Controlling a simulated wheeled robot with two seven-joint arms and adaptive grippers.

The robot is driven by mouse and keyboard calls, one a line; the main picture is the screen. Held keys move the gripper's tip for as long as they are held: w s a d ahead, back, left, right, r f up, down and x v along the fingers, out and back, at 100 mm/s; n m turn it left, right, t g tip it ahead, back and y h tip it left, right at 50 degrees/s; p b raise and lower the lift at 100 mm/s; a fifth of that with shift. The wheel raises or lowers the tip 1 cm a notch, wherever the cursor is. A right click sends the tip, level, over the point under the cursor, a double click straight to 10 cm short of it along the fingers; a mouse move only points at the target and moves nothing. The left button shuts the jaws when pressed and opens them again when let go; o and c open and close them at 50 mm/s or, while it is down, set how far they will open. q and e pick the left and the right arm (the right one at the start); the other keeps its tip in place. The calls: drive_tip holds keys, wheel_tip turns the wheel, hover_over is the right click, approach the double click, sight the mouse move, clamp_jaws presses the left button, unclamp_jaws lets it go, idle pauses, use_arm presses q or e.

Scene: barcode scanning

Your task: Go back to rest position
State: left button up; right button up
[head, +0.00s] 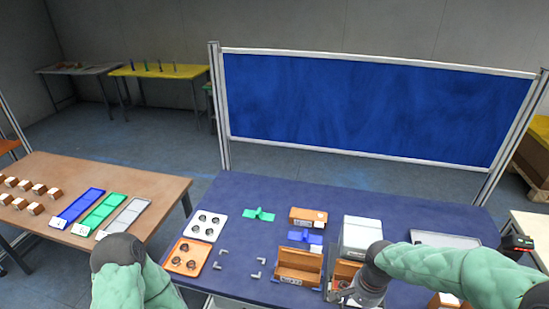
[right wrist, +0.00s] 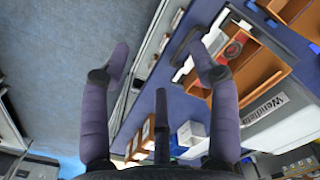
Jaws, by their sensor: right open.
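My right arm comes in from the right in the head view, and its gripper (head: 345,293) is low over the front edge of the blue table (head: 225,277), partly cut off by the frame. In the right wrist view the right gripper (right wrist: 160,65) has its two purple-grey fingers wide apart with nothing between them. A brown open box (right wrist: 268,72) lies beyond the right finger. My left arm shows at the bottom left of the head view, but its gripper is out of frame. A dark device with a red part (head: 516,243) sits at the right edge of the table.
The blue table carries brown bins (head: 299,268), a white-grey box (head: 361,236), a white tray (head: 206,213) and an orange tray (head: 185,270). A brown table (head: 160,185) at left holds coloured trays and small boxes. A blue partition (head: 370,108) stands behind.

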drive_tip(key=s+a+f+n+y+b, duration=0.1)
drive_tip(key=s+a+f+n+b, duration=0.1)
drive_tip(key=f, duration=0.9)
drive_tip(key=s+a+f+n+y+b, duration=0.1)
drive_tip(key=s+a+f+b, duration=0.3)
drive_tip(key=f, duration=0.7)
drive_tip(key=s+a+f+n+y+b, duration=0.1)
drive_tip(key=s+a+f, duration=0.4)
drive_tip(key=f, duration=0.5)
drive_tip(key=a+n+b, duration=0.1)
drive_tip(key=a+n, duration=0.1)
drive_tip(key=shift+s+f+n+b, duration=0.3)
drive_tip(key=shift+f+b, duration=0.1)
